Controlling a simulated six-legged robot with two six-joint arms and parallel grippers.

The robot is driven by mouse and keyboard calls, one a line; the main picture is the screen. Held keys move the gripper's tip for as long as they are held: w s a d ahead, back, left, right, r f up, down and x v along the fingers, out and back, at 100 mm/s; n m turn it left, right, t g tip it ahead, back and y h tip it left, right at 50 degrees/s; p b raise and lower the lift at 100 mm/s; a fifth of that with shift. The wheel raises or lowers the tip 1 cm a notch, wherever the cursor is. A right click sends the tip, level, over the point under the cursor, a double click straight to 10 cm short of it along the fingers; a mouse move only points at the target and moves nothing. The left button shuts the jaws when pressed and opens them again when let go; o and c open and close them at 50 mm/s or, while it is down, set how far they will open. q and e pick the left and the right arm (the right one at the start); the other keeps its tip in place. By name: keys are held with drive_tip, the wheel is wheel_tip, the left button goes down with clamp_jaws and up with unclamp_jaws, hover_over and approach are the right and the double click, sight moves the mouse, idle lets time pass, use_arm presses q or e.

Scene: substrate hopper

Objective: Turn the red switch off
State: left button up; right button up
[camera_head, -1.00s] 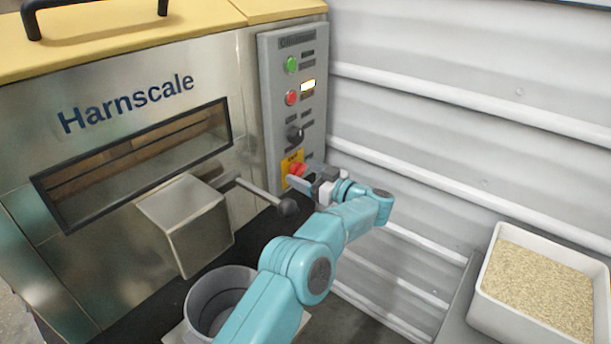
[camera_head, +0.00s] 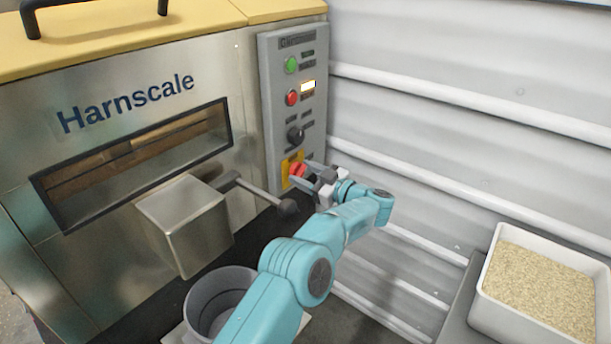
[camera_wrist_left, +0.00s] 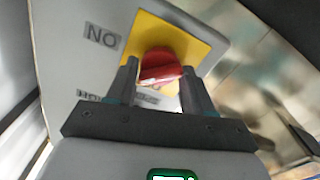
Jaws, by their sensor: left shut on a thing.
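The red switch (camera_head: 297,170) sits on a yellow plate (camera_head: 286,180) low on the grey control panel. In the left wrist view the red switch (camera_wrist_left: 161,68) is a round knob on the yellow plate (camera_wrist_left: 198,48), with an "ON" label (camera_wrist_left: 102,38) beside it. My left gripper (camera_head: 302,174) reaches the panel from the front right. In the left wrist view its two fingers (camera_wrist_left: 160,84) stand on either side of the red knob, shut on it. The lower part of the plate and its lettering are partly hidden by the gripper. My right gripper is not in view.
A lever with a dark ball end (camera_head: 288,207) sticks out close to my left gripper. A grey bucket (camera_head: 190,310) stands below.

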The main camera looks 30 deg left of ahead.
use_arm(q)
drive_tip(key=n+b, duration=0.3)
drive_tip(key=n, duration=0.5)
drive_tip(key=shift+f, duration=0.15)
drive_tip(key=shift+n+b, duration=0.5)
drive_tip(key=shift+n, duration=0.3)
drive_tip(key=o, duration=1)
drive_tip(key=shift+d, duration=0.1)
drive_tip(key=shift+s+d+p, duration=0.2)
drive_tip(key=shift+d+p, duration=0.35)
drive_tip(key=shift+d, duration=2.15)
drive_tip(key=shift+s+d+p, duration=0.25)
drive_tip(key=shift+d+p, duration=0.35)
drive_tip(key=shift+d, duration=2.1)
drive_tip(key=shift+s+d+p, duration=0.2)
drive_tip(key=shift+d+p, duration=0.35)
drive_tip(key=shift+d, duration=2.15)
